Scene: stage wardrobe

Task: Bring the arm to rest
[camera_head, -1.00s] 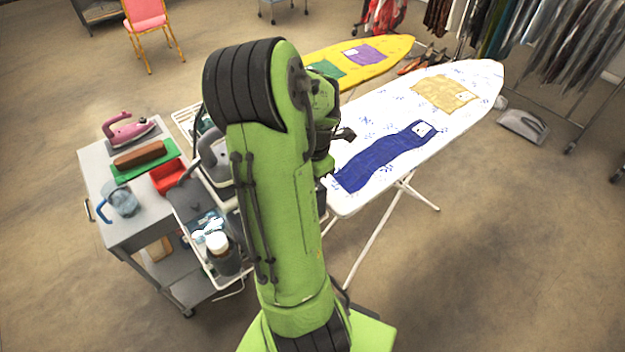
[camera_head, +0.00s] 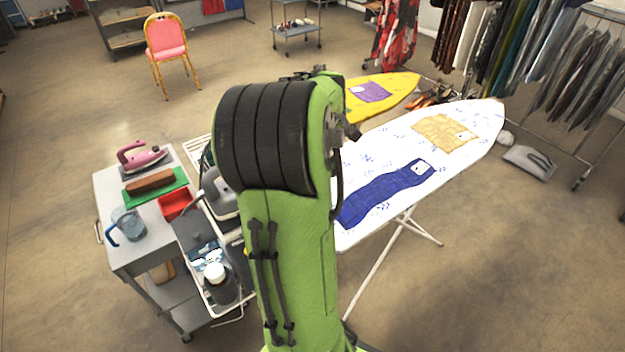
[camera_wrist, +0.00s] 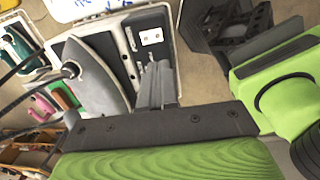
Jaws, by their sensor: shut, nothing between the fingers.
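My green arm rises through the middle of the head view and folds at a dark ribbed joint. My gripper shows in the wrist view (camera_wrist: 158,85), its dark fingers together with nothing between them. In that view it is over or in front of a grey iron (camera_wrist: 95,78) on the board's tray end; the gap between them is hard to judge. In the head view the gripper is mostly hidden behind my arm. The grey iron also shows there (camera_head: 218,195), just left of my arm.
A white patterned ironing board (camera_head: 470,125) with blue and tan cloths stands right of my arm, a yellow board (camera_head: 405,82) behind it. A grey cart (camera_head: 125,245) with a pink iron (camera_head: 140,157), red box (camera_head: 175,204) and jug (camera_head: 128,226) stands left. Floor is open at far left.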

